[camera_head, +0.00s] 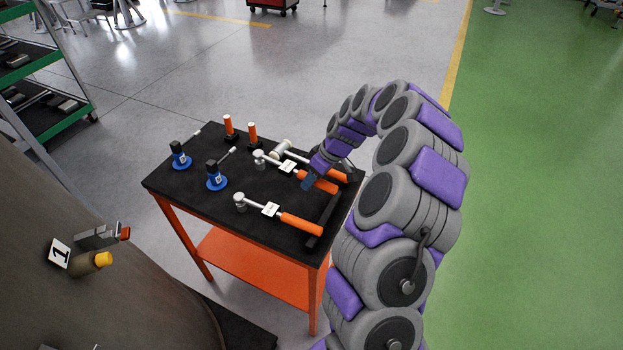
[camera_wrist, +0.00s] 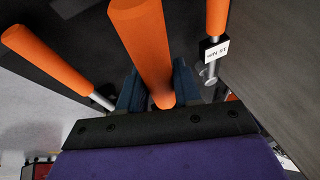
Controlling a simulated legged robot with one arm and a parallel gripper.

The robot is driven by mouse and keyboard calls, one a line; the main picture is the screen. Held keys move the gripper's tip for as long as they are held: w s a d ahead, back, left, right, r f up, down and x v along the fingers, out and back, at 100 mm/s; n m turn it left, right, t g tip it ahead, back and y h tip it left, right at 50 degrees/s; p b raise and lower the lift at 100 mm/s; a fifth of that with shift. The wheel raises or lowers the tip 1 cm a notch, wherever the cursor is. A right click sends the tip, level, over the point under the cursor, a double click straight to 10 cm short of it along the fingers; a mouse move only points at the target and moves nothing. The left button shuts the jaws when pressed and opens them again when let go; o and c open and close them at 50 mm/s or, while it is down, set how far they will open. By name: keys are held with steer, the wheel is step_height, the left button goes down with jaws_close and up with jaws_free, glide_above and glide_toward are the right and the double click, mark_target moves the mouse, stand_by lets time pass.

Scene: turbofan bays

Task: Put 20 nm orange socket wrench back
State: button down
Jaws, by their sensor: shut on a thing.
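Three orange-handled wrenches show on the black-topped cart (camera_head: 195,190). My gripper (camera_head: 310,184) is shut around the orange handle of the middle wrench (camera_head: 326,186). In the wrist view this handle (camera_wrist: 145,35) runs between my two blue fingers (camera_wrist: 158,90). Its white tag (camera_head: 287,167) is too small to read, so I cannot confirm 20 Nm. I cannot tell whether it rests on the top or hangs just above. The front wrench (camera_head: 301,224) lies nearer the camera, and the rear wrench (camera_head: 297,157) lies behind. A neighbour's tag (camera_wrist: 214,50) in the wrist view seems to read 15 Nm.
Two blue-based tools (camera_head: 180,160) (camera_head: 215,180) and two upright orange-handled tools (camera_head: 229,126) (camera_head: 252,132) stand on the cart. A dark bar (camera_head: 323,220) lies near its right edge. A curved casing (camera_head: 120,290) is at lower left, a shelf rack (camera_head: 45,85) at upper left. Green floor (camera_head: 540,200) is clear.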

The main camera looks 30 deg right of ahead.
steer(key=shift+f+b, duration=0.95)
steer(key=shift+f, duration=1.3)
steer(key=shift+b, duration=0.35)
steer(key=shift+f+b, duration=0.65)
steer(key=shift+f, duration=0.75)
stand_by(0.7)
steer(key=c, duration=0.7)
jaws_free()
steer(key=p+v, duration=0.3)
steer(key=v, duration=1.4)
steer(key=shift+p, duration=0.4)
steer(key=shift+a+r, duration=0.1)
steer(key=shift+r, duration=0.05)
